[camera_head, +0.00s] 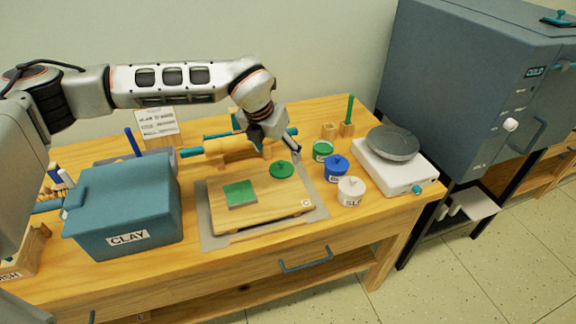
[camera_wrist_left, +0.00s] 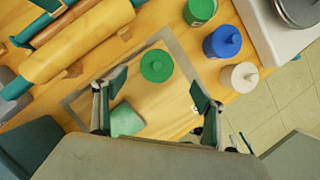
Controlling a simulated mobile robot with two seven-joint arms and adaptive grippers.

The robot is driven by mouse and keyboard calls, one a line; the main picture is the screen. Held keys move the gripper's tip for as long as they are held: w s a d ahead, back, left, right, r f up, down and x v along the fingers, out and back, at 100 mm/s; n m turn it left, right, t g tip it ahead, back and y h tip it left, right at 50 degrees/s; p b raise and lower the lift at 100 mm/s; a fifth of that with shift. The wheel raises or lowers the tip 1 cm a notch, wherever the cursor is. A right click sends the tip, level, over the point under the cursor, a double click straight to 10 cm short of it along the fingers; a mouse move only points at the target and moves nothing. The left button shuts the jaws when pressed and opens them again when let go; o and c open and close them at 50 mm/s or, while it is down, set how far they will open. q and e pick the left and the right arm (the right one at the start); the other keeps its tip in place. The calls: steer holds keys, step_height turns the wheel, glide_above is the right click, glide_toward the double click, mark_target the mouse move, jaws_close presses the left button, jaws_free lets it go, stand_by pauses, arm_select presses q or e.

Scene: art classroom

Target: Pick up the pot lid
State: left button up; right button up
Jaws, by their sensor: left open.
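The pot lid is a round green disc with a small knob (camera_head: 282,169). It lies on the wooden board (camera_head: 265,209), near its back right corner. In the left wrist view the lid (camera_wrist_left: 157,66) shows whole, just beyond the gap between my fingertips. My left gripper (camera_head: 291,149) is above and just behind the lid in the head view, pointing down, apart from it. In the wrist view its two fingers (camera_wrist_left: 159,85) are spread wide with nothing between them. My right gripper is in neither view.
A green square slab (camera_head: 239,194) lies on the board. Green (camera_head: 322,151), blue (camera_head: 335,168) and white (camera_head: 351,191) pots stand to the right, beside a scale (camera_head: 394,177). A rolling pin (camera_head: 225,150) lies behind; a clay bin (camera_head: 125,208) stands left.

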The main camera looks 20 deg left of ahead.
mark_target(281, 161)
arm_select(q)
steer(key=shift+w+a+f, duration=0.1)
steer(key=shift+w+a, duration=0.1)
steer(key=shift+a, duration=0.05)
steer(key=shift+x, duration=0.85)
steer(key=x, duration=0.5)
steer(key=shift+w+f, duration=0.2)
steer(key=shift+f, duration=0.05)
steer(key=c, duration=0.9)
